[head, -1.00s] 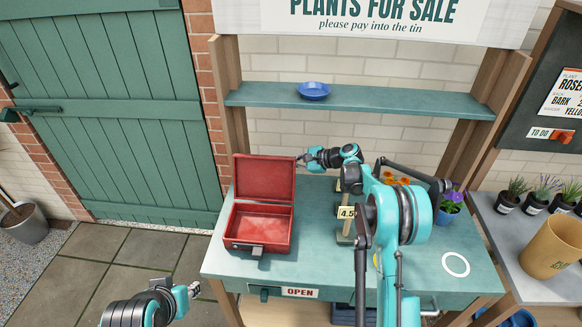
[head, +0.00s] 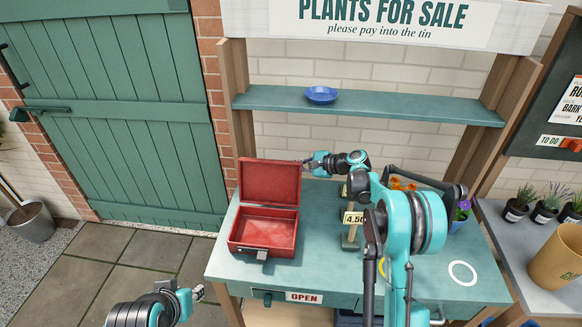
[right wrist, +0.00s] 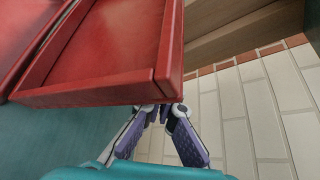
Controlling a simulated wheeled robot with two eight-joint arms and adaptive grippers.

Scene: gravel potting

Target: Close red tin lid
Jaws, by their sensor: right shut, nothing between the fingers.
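The red tin (head: 262,228) stands on the left part of the green table. Its lid (head: 271,182) is hinged at the back and stands open, about upright. The lid also fills the upper left of the right wrist view (right wrist: 110,50). My right gripper (head: 306,161) is shut and empty at the upper right corner of the lid. In the right wrist view its fingertips (right wrist: 168,108) meet at the lid's edge, partly hidden by it. My left gripper (head: 199,292) is low in front of the table, away from the tin; its finger opening is too small to tell.
A price stand (head: 352,222) stands right of the tin, partly behind my right arm. A blue dish (head: 320,95) sits on the shelf (head: 400,108) above. A white ring (head: 463,273) marks the table at right. The table between tin and price stand is clear.

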